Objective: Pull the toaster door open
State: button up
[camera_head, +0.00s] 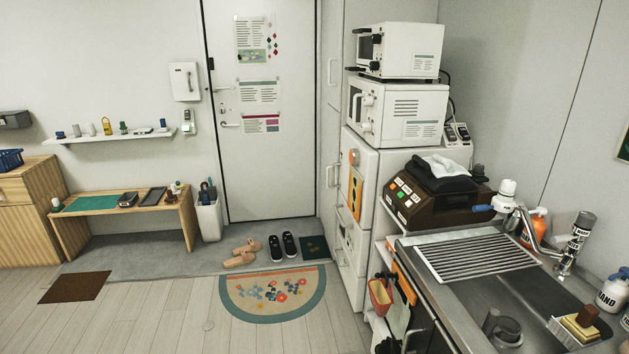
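Two white box-shaped appliances are stacked on top of a white fridge-like cabinet (357,185), right of the entry door. The smaller upper one (412,50) looks like the toaster. Its toaster door (365,47) is a dark front facing left, seen at a steep angle, and it looks shut. The larger white appliance below (405,113) looks like a microwave, with a pale handle on its left-facing front. My gripper is not in view, so its distance to the toaster and its state do not show.
A counter with a sink and drying rack (475,254) fills the right foreground. A brown machine (435,200) stands between it and the appliances. Shoes (283,246) and a half-round mat (272,294) lie on the floor. A low bench (72,222) stands at left.

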aim_at(366, 50)
jog(key=i+j+u, duration=0.3)
jog(key=i, duration=0.5)
jog(key=i+u, duration=0.25)
jog(key=i, duration=0.55)
jog(key=l, duration=0.05)
